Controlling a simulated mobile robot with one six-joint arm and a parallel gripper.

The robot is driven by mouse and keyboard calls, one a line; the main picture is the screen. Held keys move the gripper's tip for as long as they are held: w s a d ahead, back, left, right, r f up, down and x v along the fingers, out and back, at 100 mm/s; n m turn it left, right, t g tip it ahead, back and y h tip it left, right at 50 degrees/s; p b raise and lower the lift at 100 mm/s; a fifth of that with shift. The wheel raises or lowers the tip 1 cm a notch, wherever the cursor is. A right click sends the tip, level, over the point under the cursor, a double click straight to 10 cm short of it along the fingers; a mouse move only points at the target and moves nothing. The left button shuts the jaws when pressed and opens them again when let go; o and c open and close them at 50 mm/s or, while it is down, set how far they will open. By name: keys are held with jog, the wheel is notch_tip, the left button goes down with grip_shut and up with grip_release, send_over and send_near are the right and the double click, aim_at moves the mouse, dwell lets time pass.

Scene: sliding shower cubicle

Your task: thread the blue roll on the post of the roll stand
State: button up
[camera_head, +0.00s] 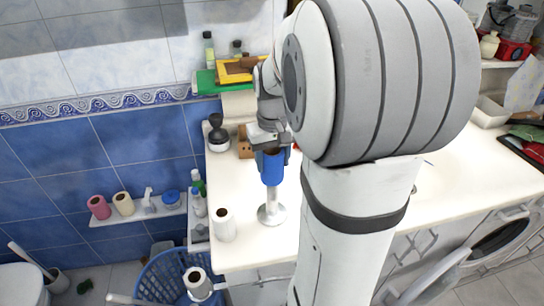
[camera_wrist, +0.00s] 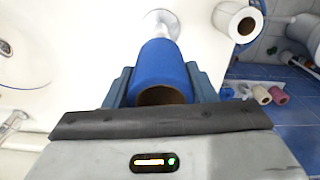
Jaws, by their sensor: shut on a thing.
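The blue roll (camera_head: 271,169) is upright, or nearly so, between the fingers of my gripper (camera_head: 271,150), which is shut on it. In the wrist view the blue roll (camera_wrist: 163,65) has a finger on each side, and its brown open core faces the camera. The roll stand (camera_head: 271,214) is on the white counter, with its round metal base and lower post showing straight below the roll. The stand (camera_wrist: 160,22) also shows past the roll's far end in the wrist view. I cannot tell whether the post's top is inside the core.
A white roll (camera_head: 224,225) stands on the counter left of the stand, near the front edge. A dark-topped object (camera_head: 217,132) and a wooden block (camera_head: 245,142) are behind. A blue basket (camera_head: 170,275) is below at left. A wall shelf (camera_head: 138,214) holds pink and cream rolls.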

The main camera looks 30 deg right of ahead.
aim_at(273, 197)
jog(key=shift+f+b, duration=4.5)
jog(key=shift+f, duration=2)
jog(key=shift+s, duration=0.1)
jog(key=shift+f+b, duration=0.4)
jog(key=shift+f, duration=0.15)
jog(key=o, duration=1)
jog(key=shift+o, duration=0.2)
jog(key=shift+r, duration=3.95)
